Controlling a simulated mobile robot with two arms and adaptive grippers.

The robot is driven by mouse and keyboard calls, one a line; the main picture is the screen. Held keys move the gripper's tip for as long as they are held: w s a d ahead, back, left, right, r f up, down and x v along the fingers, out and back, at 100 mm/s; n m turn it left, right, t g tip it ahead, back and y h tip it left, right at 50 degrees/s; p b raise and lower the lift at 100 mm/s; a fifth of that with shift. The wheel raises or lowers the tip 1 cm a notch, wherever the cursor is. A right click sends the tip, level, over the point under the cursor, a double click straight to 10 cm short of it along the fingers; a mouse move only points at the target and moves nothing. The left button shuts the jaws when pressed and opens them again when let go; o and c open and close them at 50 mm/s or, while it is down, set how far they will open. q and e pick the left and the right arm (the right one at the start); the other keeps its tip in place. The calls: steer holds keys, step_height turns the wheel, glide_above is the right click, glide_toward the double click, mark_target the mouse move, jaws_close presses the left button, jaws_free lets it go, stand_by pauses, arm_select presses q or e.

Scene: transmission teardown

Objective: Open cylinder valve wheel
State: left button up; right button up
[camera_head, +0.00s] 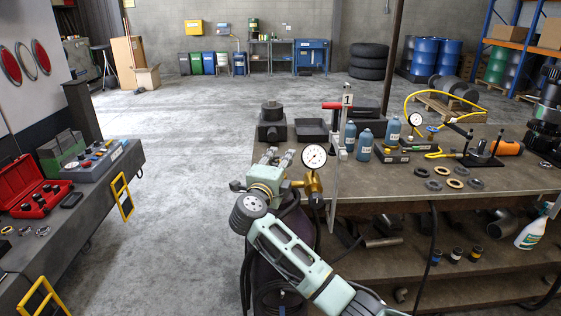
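A gas cylinder (298,232) with a dark body stands at the left end of the workbench, largely behind my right arm. A brass regulator (313,186) and a round white pressure gauge (314,156) sit at its top. I cannot make out the valve wheel; my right gripper and wrist cover that area. My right gripper (279,156) is just left of the gauge, its two fingers pointing away from me with a gap between them. I see nothing held in it, and cannot tell whether it touches the valve. My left gripper is out of view.
The workbench (400,190) on the right carries blue bottles (365,145), rings (443,170) and a stand marked 1 (347,100). A left bench holds a red toolbox (30,187) and a control panel (95,160). The concrete floor (190,200) between them is clear.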

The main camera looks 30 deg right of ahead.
steer(key=shift+c, duration=0.2)
jaws_close()
steer(key=n+t+y+p, duration=0.2)
steer(key=y+p, duration=0.1)
steer(key=p, duration=0.1)
steer(key=n+t+y+p, duration=0.3)
steer(key=p, duration=0.2)
steer(key=shift+s+d+r+y, duration=0.1)
steer(key=shift+r+y, duration=0.05)
steer(key=shift+y, duration=0.15)
steer(key=shift+n+t+y+p, duration=0.45)
steer(key=shift+n+t+y, duration=0.05)
steer(key=shift+n+y, duration=0.65)
steer(key=shift+f+n+y, duration=0.25)
steer(key=shift+n+y, duration=0.4)
steer(key=shift+y, duration=0.6)
steer(key=shift+f+n+t+y+b, duration=0.1)
steer(key=shift+n+t+y+b, duration=0.35)
steer(key=shift+n+y, duration=1)
steer(key=shift+y, duration=0.65)
